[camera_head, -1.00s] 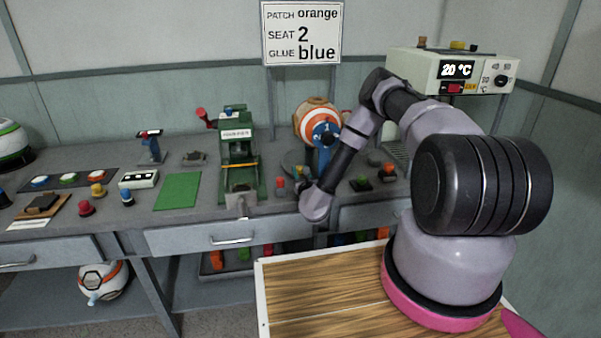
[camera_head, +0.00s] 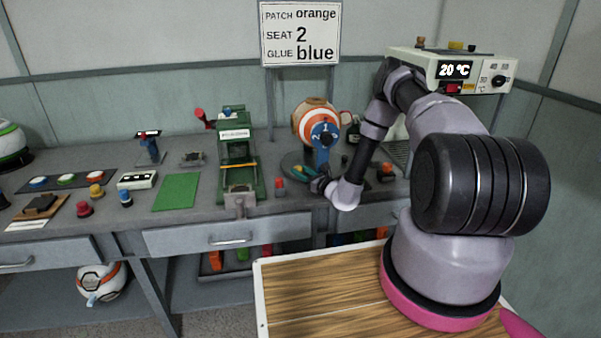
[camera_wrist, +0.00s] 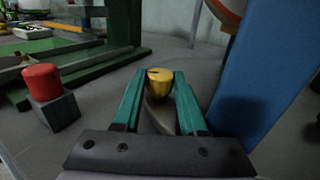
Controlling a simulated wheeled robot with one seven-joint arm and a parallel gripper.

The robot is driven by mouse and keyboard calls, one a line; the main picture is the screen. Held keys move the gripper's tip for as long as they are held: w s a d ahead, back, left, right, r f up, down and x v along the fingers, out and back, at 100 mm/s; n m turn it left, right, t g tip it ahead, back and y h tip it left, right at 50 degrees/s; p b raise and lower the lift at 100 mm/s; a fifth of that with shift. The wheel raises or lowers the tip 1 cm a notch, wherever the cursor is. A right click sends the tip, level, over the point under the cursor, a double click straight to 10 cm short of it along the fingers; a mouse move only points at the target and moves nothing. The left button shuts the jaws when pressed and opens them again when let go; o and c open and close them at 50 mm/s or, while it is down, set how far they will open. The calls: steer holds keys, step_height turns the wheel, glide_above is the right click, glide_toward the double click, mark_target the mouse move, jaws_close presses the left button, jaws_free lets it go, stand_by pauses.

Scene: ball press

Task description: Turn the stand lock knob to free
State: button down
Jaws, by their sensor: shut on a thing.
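The stand lock knob (camera_wrist: 159,82) is a small yellow knob with a dark mark on its top. My gripper (camera_wrist: 158,88) has its teal fingers shut on this knob, one finger on each side. Which setting the knob points to cannot be read. The blue stand (camera_wrist: 262,75) rises close on the right in the wrist view. In the head view, the stand (camera_head: 323,155) holds an orange and white ball (camera_head: 307,116) with a blue numbered part on its front. My gripper (camera_head: 302,171) reaches in from the right, low at the stand's base.
A red button on a grey block (camera_wrist: 55,105) stands left of my gripper. The green press (camera_head: 238,165) is farther left. A heater box (camera_head: 455,70) showing 20 °C is at the back right.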

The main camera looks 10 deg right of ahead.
steer(key=shift+y, duration=0.3)
steer(key=shift+c, duration=2.2)
jaws_free()
steer(key=shift+d, duration=0.1)
